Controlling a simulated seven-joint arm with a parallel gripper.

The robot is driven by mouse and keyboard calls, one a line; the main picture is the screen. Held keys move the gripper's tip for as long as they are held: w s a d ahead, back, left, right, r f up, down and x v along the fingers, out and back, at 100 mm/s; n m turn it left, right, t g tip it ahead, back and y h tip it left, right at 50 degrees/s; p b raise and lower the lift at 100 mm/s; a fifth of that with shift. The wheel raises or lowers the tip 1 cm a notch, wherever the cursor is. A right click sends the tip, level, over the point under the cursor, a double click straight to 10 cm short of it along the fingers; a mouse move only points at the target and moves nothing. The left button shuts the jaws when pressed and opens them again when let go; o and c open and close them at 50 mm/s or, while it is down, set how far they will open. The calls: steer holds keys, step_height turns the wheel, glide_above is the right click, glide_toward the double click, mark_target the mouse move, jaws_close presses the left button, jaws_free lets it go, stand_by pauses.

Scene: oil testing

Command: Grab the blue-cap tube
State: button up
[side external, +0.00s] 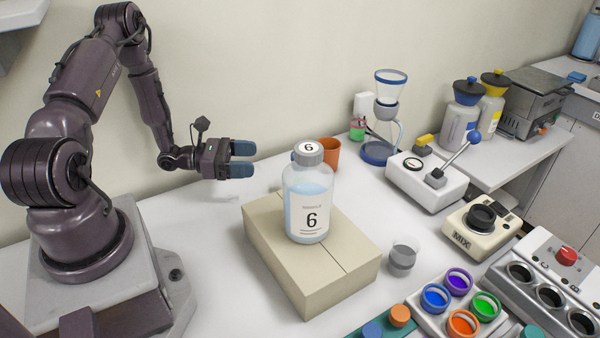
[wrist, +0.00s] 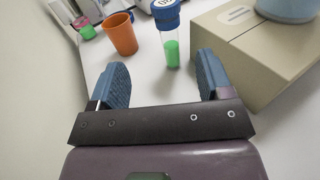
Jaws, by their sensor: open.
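The blue-cap tube (wrist: 171,45) stands upright on the white table in the wrist view, with a marked blue cap on top and green liquid in its lower part. In the side external view it is mostly hidden behind the large bottle; only a bit of blue (side external: 293,156) shows there. My gripper (side external: 243,159) is open and empty, held level with its fingers pointing right, towards the tube. In the wrist view my gripper (wrist: 163,72) has the tube beyond its fingertips, within the gap and closer to the right finger. The fingers do not touch it.
A large bottle marked 6 (side external: 309,205) stands on a beige box (side external: 275,262), right of the tube in the wrist view. An orange cup (side external: 330,152) stands behind the bottle and shows left of the tube in the wrist view (wrist: 121,36). A wall runs along the left there.

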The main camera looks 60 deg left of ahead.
steer(key=shift+t, duration=0.3)
steer(key=x, duration=0.8)
steer(key=d+x, duration=0.1)
steer(key=x, duration=0.3)
steer(key=shift+s+d+r, duration=0.1)
steer(key=shift+s+r, duration=0.1)
steer(key=shift+r, duration=0.2)
steer(key=c, duration=1)
steer(key=shift+c, duration=0.2)
steer(key=shift+r, duration=0.1)
